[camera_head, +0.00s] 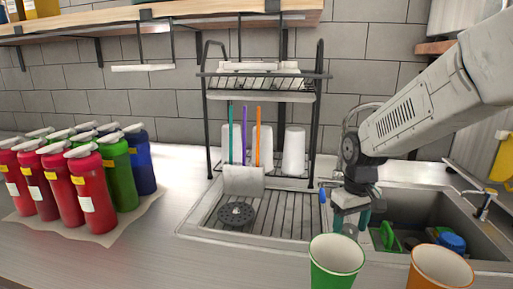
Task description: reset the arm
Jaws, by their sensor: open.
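My arm comes in from the upper right and bends down over the sink area. My gripper (350,221) points down, open and with nothing seen between its fingers. It is above the left edge of the sink, just behind a green paper cup (336,264). The cup's rim is close to the fingertips in the picture; I cannot tell whether they touch. An orange paper cup (438,268) stands to the right, at the bottom of the view.
The sink (408,208) holds green and blue items. A black dish rack (318,130) with white cups and coloured sticks stands behind the drainboard (290,215). Several coloured bottles (92,190) stand at left. The counter (180,262) at lower left is clear. A wooden shelf (190,10) hangs above.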

